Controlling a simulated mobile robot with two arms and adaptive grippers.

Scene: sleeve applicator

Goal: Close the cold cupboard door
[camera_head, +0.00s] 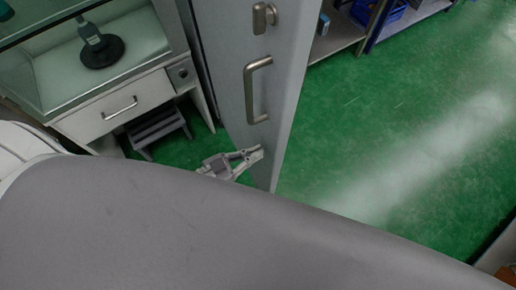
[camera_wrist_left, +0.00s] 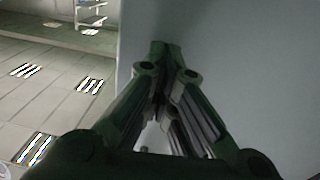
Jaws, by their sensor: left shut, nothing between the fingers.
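The cold cupboard door (camera_head: 228,60) is a tall grey panel with a metal bar handle (camera_head: 257,90) and a latch (camera_head: 264,17) above it. It stands open, seen at an angle. My left gripper (camera_head: 257,152) is shut and empty, low on the door below the bar handle. In the left wrist view the shut fingers (camera_wrist_left: 165,60) point at a pale flat door surface (camera_wrist_left: 250,60) close to its left edge. I cannot tell whether the fingertips touch it. My right gripper is not in view.
To the left are a glass-fronted cabinet with a dark round-based stand (camera_head: 102,50), a white drawer (camera_head: 115,108) and a grey step stool (camera_head: 158,130). Shelving with a blue crate (camera_head: 380,12) is at the top. Green floor (camera_head: 400,120) right of the door is clear.

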